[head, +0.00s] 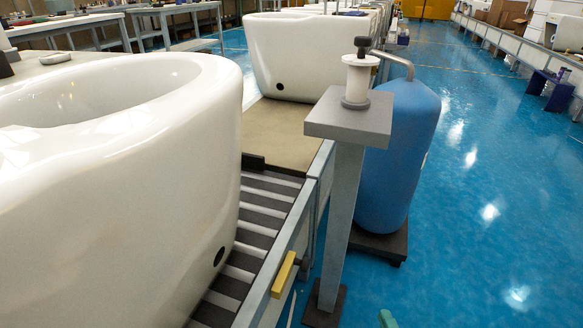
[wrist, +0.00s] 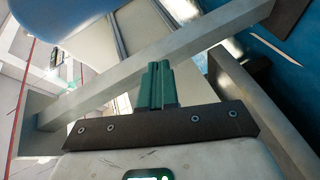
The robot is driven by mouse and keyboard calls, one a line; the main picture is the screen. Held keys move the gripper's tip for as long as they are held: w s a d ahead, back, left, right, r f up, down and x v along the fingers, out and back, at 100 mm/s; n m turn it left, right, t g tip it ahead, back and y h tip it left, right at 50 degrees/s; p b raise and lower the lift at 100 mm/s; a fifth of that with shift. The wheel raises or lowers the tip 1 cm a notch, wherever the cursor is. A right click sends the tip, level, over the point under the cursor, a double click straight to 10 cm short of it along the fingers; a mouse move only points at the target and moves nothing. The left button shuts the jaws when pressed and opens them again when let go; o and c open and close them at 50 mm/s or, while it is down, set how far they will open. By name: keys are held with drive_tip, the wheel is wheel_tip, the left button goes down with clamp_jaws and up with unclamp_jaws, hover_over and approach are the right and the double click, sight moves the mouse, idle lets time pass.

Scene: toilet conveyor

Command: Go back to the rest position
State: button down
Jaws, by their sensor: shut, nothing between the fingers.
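My gripper (wrist: 158,68) shows in the wrist view with its green fingers together and nothing between them. It is in front of a pale grey beam that runs diagonally across the picture. In the head view only a small green tip, probably of my gripper (head: 387,319), shows at the bottom edge, right of the post's foot. The rest of my arm is out of the head view.
A large white toilet (head: 120,190) sits on the roller conveyor (head: 255,225) at left, with another behind (head: 290,55). A grey stand (head: 345,190) bears a white spool-like fitting (head: 358,80). A blue tank (head: 400,150) stands beside it. Blue floor (head: 480,200) at right is open.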

drive_tip(key=s+d+m+g+h, duration=0.5)
drive_tip(key=s+d+m+g, duration=0.1)
drive_tip(key=s+d+m, duration=0.3)
drive_tip(key=s+a+r+m+g+y, duration=0.2)
drive_tip(key=s+m+g, duration=0.2)
drive_tip(key=s, duration=0.6)
drive_tip(key=s+a+r+m+g+y, duration=0.1)
drive_tip(key=s+a+r+m+g, duration=0.3)
drive_tip(key=s, duration=0.6)
wheel_tip(320, 180, up, 34)
drive_tip(key=d+p, duration=0.1)
drive_tip(key=p, duration=3.6)
drive_tip(key=shift+w+d+n+g, duration=0.15)
drive_tip(key=shift+w+n+g, duration=0.15)
